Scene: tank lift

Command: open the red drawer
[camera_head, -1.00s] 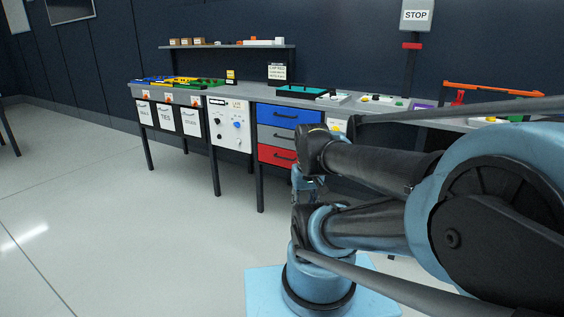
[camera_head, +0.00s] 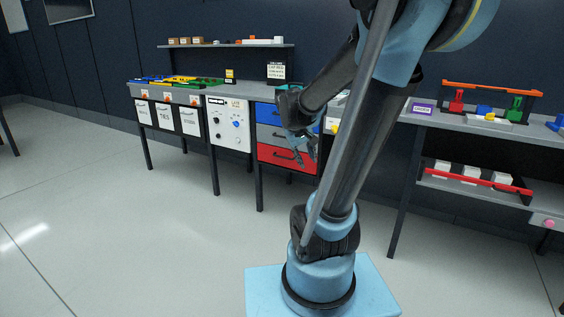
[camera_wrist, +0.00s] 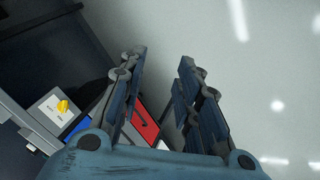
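The red drawer (camera_head: 268,151) is the lowest of the stacked drawers under the workbench in the head view, and it looks closed. It has a dark handle (camera_head: 283,155) across its front. In the wrist view the red drawer front (camera_wrist: 143,124) shows between my gripper's fingers, partly hidden by them.
The blue drawer (camera_head: 266,115) and a grey drawer (camera_head: 268,134) are above the red one. A white panel with knobs (camera_head: 229,133) stands left of them. Workbench legs (camera_head: 259,187) flank the drawers. The floor in front (camera_head: 180,240) is clear.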

